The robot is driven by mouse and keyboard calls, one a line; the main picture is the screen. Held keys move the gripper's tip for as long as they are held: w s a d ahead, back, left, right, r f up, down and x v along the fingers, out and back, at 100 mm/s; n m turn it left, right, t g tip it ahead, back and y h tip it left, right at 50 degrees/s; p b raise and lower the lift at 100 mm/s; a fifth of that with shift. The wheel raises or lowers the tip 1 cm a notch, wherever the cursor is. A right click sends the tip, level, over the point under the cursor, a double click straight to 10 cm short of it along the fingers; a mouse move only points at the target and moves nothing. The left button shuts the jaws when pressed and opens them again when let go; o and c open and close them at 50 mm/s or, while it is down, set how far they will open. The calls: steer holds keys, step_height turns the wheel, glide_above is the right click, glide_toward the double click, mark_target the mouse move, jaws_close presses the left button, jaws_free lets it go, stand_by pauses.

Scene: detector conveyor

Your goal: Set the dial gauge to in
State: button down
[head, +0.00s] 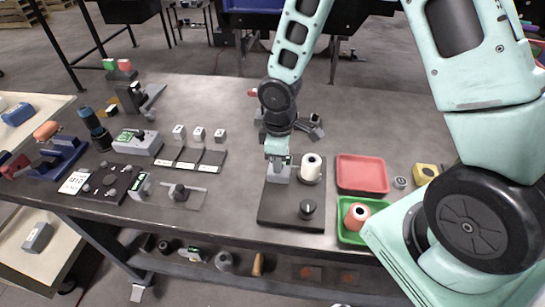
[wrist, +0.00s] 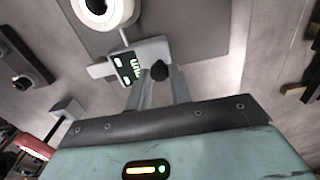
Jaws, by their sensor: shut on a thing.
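The dial gauge (head: 279,175) appears to be the small grey device on a dark base plate (head: 285,216), right under my gripper. In the wrist view the gauge (wrist: 127,68) shows a dark face with green digits, a pale body and a round black knob (wrist: 160,70). My gripper (head: 278,158) points down at it and is shut on the gauge; in the wrist view the fingertips (wrist: 158,88) meet at its body beside the knob. The exact grip is partly hidden. A white spool (head: 311,168) stands upright just right of the gauge, and shows in the wrist view (wrist: 104,10).
A black knob on a post (head: 307,209) stands at the plate's front. A red tray (head: 361,173) and a green tray (head: 345,236) holding a reddish spool (head: 357,216) lie to the right. Another device with a display (head: 138,142) stands left.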

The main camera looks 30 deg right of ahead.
steer(key=shift+s+d, duration=0.15)
steer(key=shift+d, duration=0.05)
stand_by(0.4)
steer(key=c, duration=1.3)
jaws_free()
steer(key=shift+o, duration=0.2)
steer(key=shift+r, duration=0.1)
step_height(320, 180, up, 17)
steer(key=shift+r, duration=0.15)
